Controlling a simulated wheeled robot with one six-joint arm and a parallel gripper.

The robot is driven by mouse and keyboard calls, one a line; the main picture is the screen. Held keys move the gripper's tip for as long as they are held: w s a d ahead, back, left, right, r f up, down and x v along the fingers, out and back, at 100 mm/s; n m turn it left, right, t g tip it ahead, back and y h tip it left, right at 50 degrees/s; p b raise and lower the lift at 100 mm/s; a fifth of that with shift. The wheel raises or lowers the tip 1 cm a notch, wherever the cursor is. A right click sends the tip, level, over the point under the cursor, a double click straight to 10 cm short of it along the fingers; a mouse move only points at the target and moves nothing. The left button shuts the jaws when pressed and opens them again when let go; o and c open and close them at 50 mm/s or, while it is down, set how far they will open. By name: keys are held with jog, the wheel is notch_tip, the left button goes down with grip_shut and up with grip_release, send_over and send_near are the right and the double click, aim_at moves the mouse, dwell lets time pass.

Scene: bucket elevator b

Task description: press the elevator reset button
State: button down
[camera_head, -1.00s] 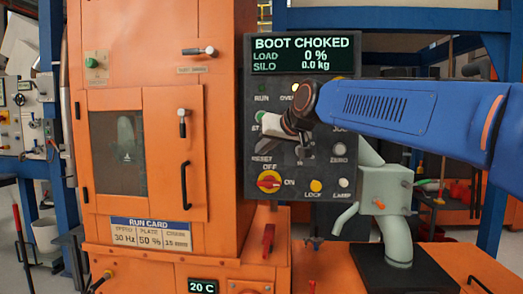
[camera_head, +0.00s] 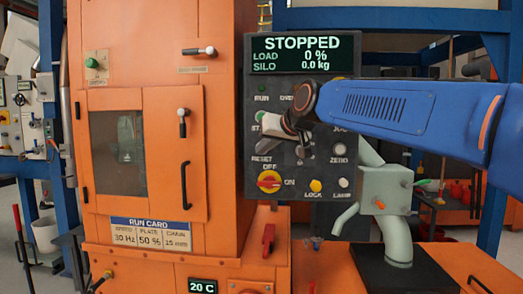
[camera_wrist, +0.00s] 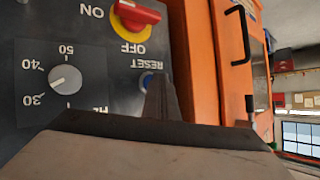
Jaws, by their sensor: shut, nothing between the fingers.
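The reset button is a blue round button (camera_wrist: 147,80) under the RESET label in the wrist view, where the picture is upside down. My gripper (camera_wrist: 162,88) is shut and empty, its tip overlapping the button's edge and hiding part of it. I cannot tell whether it touches. In the head view my gripper (camera_head: 272,127) is at the left part of the dark control panel (camera_head: 325,195), just above the RESET label, and the button is not clear there. The panel's display (camera_head: 303,52) reads STOPPED, load 0 %, silo 0.0 kg.
A red and yellow ON/OFF switch (camera_head: 269,181) sits below RESET. A dial (camera_wrist: 66,79) is beside the button in the wrist view. The orange cabinet (camera_head: 222,130) stands left of the panel. A pale green spouted machine (camera_head: 385,190) stands at the right.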

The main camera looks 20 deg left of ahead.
jog(key=shift+s+d, duration=0.15)
jog(key=shift+s, duration=0.5)
jog(key=s, duration=0.2)
jog(key=s+d, duration=0.1)
jog(key=s, duration=0.2)
jog(key=shift+d, duration=0.1)
dwell(0.8)
